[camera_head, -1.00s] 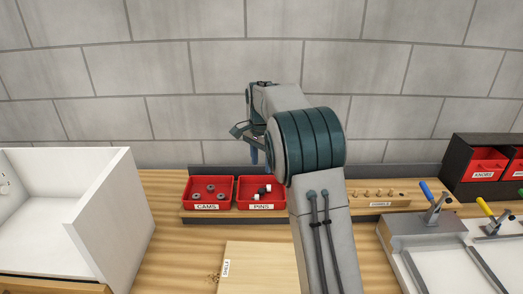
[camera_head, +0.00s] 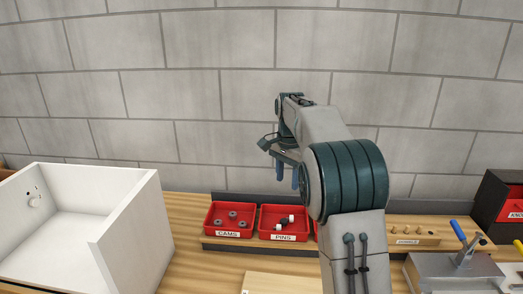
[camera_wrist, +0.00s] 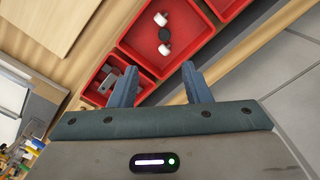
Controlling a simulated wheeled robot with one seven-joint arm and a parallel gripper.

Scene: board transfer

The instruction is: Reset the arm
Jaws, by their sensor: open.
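My gripper (camera_head: 288,176) hangs from my raised, bent arm, with its two blue fingers apart and nothing visible between them. In the head view it appears above and behind the red PINS bin (camera_head: 263,226). In the wrist view my gripper (camera_wrist: 160,84) also shows open, with its fingers spread over the red bins. The pins bin (camera_wrist: 135,40), holding white and black pieces, lies beyond the fingertips. Whether the fingers touch anything is not clear, but they look clear of the bins.
A red CAMS bin (camera_head: 211,226) with grey rings stands left of the PINS bin. A white open box (camera_head: 130,225) stands at the left. A wooden holder (camera_head: 425,229) and a grey fixture (camera_head: 440,272) are at the right. A block wall (camera_head: 200,90) is behind.

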